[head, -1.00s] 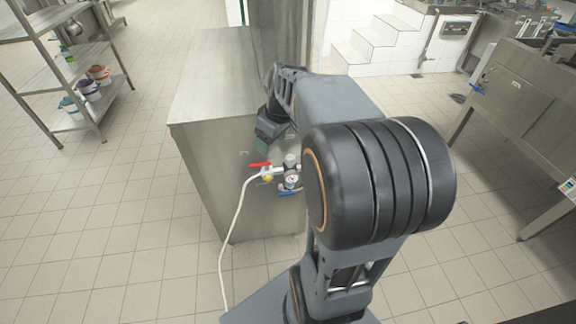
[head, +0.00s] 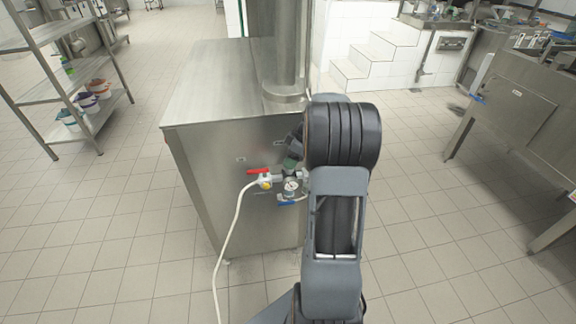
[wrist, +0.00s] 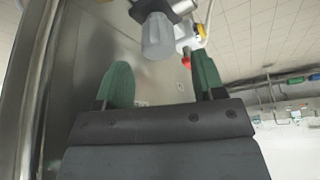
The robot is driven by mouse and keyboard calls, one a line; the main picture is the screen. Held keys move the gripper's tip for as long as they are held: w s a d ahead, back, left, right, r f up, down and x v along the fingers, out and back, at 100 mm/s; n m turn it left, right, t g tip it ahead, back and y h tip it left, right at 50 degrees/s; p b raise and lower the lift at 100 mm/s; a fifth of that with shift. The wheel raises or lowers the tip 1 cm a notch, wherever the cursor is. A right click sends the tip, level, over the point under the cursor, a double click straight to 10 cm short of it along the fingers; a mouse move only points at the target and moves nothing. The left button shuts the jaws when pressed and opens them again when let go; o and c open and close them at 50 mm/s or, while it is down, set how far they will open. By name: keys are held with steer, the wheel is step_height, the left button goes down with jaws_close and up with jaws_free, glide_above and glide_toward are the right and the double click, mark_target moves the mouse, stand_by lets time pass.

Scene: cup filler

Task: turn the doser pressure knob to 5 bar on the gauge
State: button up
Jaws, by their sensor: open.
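The doser's pressure knob (wrist: 157,38) is a grey, ribbed cap in the wrist view, just beyond the fingertips and roughly between them. My gripper (wrist: 160,72) is open, with its two green fingers apart and nothing between them. In the head view my gripper (head: 292,160) is at the top of the valve group on the cabinet front, and it hides most of the knob. The small round gauge (head: 290,186) is just below, its needle too small to read. I cannot tell whether a finger touches the knob.
A red-handled valve (head: 258,171) with a white hose (head: 228,245) sits left of the gauge. A blue lever (head: 292,201) is below it. The steel cabinet (head: 200,150) stands close behind. A shelf rack (head: 70,80) is far left. Tiled floor is free on both sides.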

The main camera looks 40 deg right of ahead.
mark_target(291, 184)
steer(key=shift+x, duration=2.05)
steer(key=shift+c, duration=0.2)
steer(key=c, duration=0.9)
